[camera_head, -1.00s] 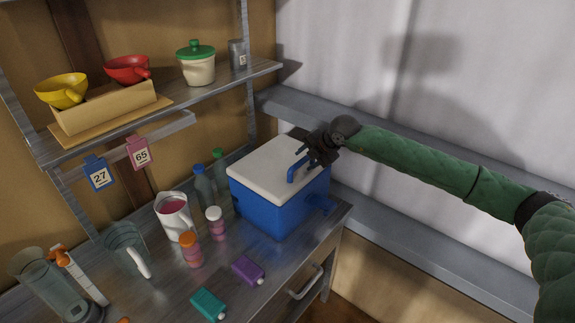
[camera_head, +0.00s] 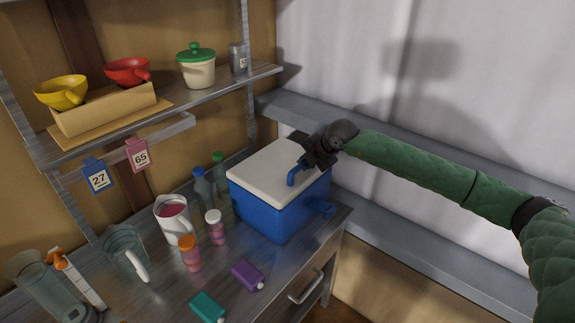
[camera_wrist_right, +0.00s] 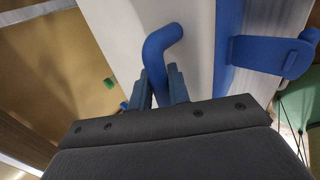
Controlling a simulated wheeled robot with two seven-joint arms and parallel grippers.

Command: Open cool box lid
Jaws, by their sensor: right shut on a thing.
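The cool box (camera_head: 266,205) is blue with a white lid (camera_head: 266,172) and stands at the back right of the metal counter. The lid lies on the box and looks closed. A blue bent handle (camera_head: 292,177) rises at the lid's right side. My right gripper (camera_head: 301,166) is at this handle; in the right wrist view its two fingers (camera_wrist_right: 160,88) are shut around the blue handle (camera_wrist_right: 160,42), with the white lid (camera_wrist_right: 115,35) behind. Part of the handle is hidden by the fingers. My left gripper is not in view.
Bottles, a white jug (camera_head: 173,216), small jars and a clear pitcher (camera_head: 124,250) stand left of the box. Purple (camera_head: 247,275) and teal (camera_head: 207,306) containers lie in front. A shelf (camera_head: 180,95) with bowls and a pot is above left. A wall ledge (camera_head: 420,235) runs behind.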

